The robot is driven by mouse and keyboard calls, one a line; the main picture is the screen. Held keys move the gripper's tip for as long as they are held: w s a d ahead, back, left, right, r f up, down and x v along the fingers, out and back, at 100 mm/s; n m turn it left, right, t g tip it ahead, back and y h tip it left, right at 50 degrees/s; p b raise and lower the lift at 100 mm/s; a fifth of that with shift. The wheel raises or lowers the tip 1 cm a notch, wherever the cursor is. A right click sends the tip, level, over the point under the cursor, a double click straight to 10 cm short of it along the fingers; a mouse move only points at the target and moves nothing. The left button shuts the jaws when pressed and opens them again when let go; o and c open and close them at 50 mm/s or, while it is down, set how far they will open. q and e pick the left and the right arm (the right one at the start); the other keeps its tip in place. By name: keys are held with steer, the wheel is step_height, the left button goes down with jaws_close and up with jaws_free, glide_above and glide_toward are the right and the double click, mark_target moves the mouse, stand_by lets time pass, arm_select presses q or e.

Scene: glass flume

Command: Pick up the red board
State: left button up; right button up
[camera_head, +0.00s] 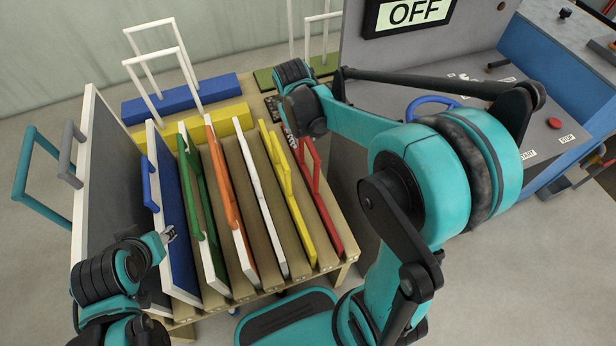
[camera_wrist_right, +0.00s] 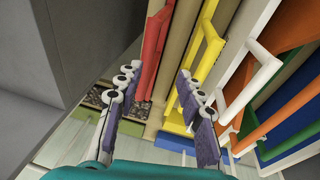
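The red board (camera_head: 325,216) stands on edge at the right end of a row of coloured boards in a wooden rack, its red handle on top. In the right wrist view the red board (camera_wrist_right: 151,60) shows ahead of and between the fingers. My right gripper (camera_wrist_right: 157,74) is open and empty, with its purple-padded fingers spread. In the head view the right gripper (camera_head: 290,128) is over the far end of the red board, partly hidden by its own wrist. My left gripper (camera_head: 168,236) is by the blue board at the left; its finger opening is unclear.
Yellow (camera_head: 292,200), white (camera_head: 262,210), orange (camera_head: 231,205), green (camera_head: 202,220) and blue (camera_head: 172,215) boards fill the rack to the left. A grey control panel (camera_head: 480,190) is close on the right. Blue and yellow blocks with white handles stand behind.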

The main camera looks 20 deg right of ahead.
mark_target(306, 142)
steer(key=w+f, duration=0.1)
steer(key=f, duration=0.1)
steer(key=w+d+f+g, duration=0.1)
steer(key=f, duration=0.2)
steer(key=w+d+f+g, duration=0.1)
steer(key=w+f, duration=0.1)
steer(key=shift+w+d+f+h, duration=0.1)
steer(key=shift+d+f+h, duration=0.1)
steer(key=shift+h, duration=0.1)
arm_select(q)
steer(key=shift+s+a+f+b, duration=0.1)
steer(key=shift+s+f+b, duration=0.05)
steer(key=shift+f+b, duration=0.7)
arm_select(e)
steer(key=f, duration=0.1)
steer(key=d+f, duration=0.1)
steer(key=f, duration=0.3)
steer(key=shift+s+d+f, duration=0.15)
steer(key=shift+s+d, duration=0.05)
steer(key=shift+d, duration=0.2)
arm_select(q)
steer(key=shift+r, duration=0.15)
arm_select(e)
jaws_close()
